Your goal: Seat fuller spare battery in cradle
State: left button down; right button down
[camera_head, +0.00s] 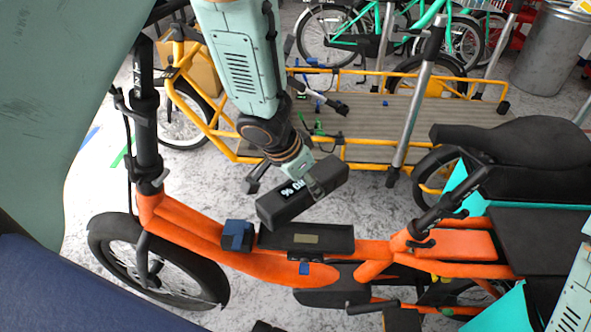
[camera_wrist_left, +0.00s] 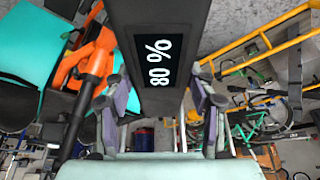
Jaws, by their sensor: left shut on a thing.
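My left gripper (camera_head: 314,184) comes down from the top of the head view, shut on a black spare battery (camera_head: 288,209). The battery is tilted, its right end higher, and looks held above the orange bike's frame. In the left wrist view the battery (camera_wrist_left: 160,25) fills the top middle between the fingers of the left gripper (camera_wrist_left: 158,98), and its display reads 80 %. A long black cradle (camera_head: 335,238) with an olive label lies along the orange frame, just below the battery in the head view. The battery looks apart from it. My right gripper is out of view.
The orange cargo bike (camera_head: 190,225) spans the front, with a blue block (camera_head: 238,236) at the cradle's left end. A yellow-railed cargo bike with a wooden deck (camera_head: 375,118) stands behind. A grey bin (camera_head: 550,50) is at the back right.

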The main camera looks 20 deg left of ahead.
pick_arm(q)
jog(key=m, duration=0.1)
jog(key=f+m+h+p, duration=0.1)
jog(key=m, duration=0.1)
jog(key=d+f+m+g, duration=0.1)
jog(key=shift+w+f+m+h, duration=0.2)
jog(key=shift+w+m+h, duration=0.05)
jog(key=shift+m+h, duration=0.05)
jog(key=m, duration=0.1)
jog(key=f+m+g+p, duration=0.1)
jog(key=m, duration=0.1)
jog(key=shift+s+f, duration=0.25)
jog(key=shift+s, duration=0.15)
jog(key=shift+f+m+g+h+p, duration=0.3)
jog(key=shift+f+m+g+p, duration=0.1)
jog(key=shift+f+m, duration=0.15)
jog(key=shift+s+f+b, duration=0.1)
jog(key=shift+f+b, duration=0.1)
jog(key=shift+b, duration=0.3)
notch_tip(320, 180, down, 6)
jog(key=b, duration=0.8)
jog(key=shift+r, duration=0.3)
jog(key=shift+r+p, duration=0.1)
jog(key=shift+p, duration=0.65)
